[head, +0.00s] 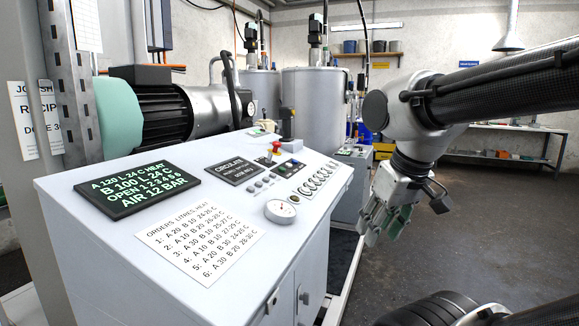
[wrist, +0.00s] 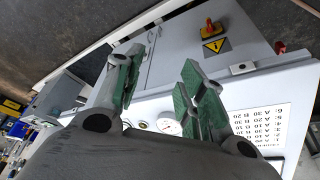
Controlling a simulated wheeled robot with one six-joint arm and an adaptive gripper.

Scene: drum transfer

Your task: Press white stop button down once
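The grey console (head: 150,215) has a sloped top with several small round buttons (head: 259,183) beside the CIRCULATE display (head: 238,171). A dark panel (head: 289,169) with small controls lies just behind them. I cannot tell which button is the white stop button; labels there are too small to read. My gripper (head: 383,232) hangs to the right of the console, apart from it, pointing down. In the wrist view my gripper (wrist: 160,62) has its green-padded fingers spread with nothing between them, and the console's side and front edge lie beyond. The small buttons are not clear there.
Open floor (head: 460,220) is at right.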

